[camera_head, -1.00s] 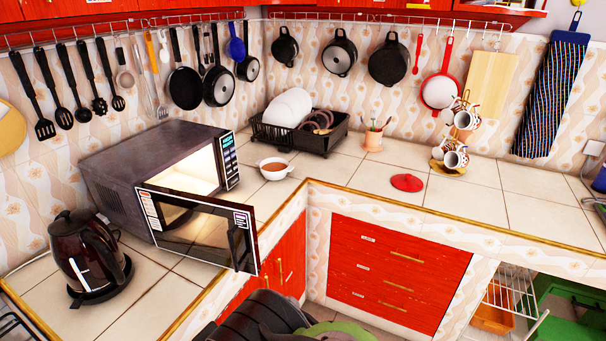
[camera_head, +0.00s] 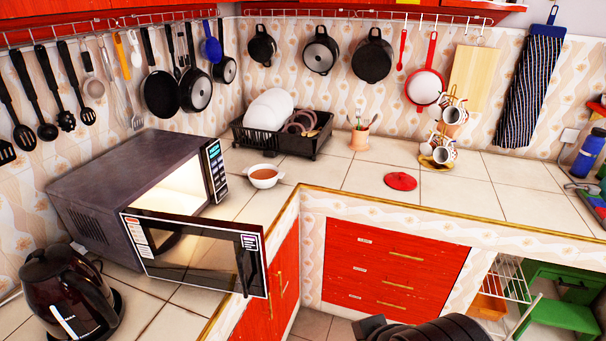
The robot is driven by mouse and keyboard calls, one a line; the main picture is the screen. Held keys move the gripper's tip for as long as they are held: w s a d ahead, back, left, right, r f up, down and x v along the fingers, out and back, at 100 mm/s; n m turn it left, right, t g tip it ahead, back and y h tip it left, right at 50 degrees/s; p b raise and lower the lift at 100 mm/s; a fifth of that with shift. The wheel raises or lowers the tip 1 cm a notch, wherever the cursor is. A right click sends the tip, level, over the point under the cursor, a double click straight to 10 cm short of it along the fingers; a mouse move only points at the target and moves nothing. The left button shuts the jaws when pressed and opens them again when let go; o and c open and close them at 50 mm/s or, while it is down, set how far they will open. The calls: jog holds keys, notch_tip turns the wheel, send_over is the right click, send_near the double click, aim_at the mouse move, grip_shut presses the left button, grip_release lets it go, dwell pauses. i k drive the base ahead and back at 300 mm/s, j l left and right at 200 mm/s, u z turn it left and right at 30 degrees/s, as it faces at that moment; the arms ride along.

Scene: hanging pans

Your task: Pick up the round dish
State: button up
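A round white dish (camera_head: 264,176) with handles and brown contents sits on the tiled counter, between the microwave and the dish rack. A flat round red piece (camera_head: 400,181), like a lid, lies on the counter farther right. I cannot tell which of the two is the dish meant. Dark ribbed parts of what looks like my arm show at the bottom edge, right of centre, well below and apart from both. My gripper itself does not show.
The microwave (camera_head: 130,185) stands left with its door (camera_head: 195,255) open toward the counter's front. A kettle (camera_head: 65,290) stands at the front left. A black dish rack (camera_head: 285,138) and a cup stand (camera_head: 440,150) are behind. Counter around the red piece is clear.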

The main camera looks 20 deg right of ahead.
aim_at(263, 175)
jog(key=i+l+u, duration=1.25)
jog(key=l+u, duration=0.2)
jog(key=l, duration=0.15)
jog(key=i+l+u, duration=0.1)
jog(key=l+u, duration=0.2)
jog(key=l, duration=0.15)
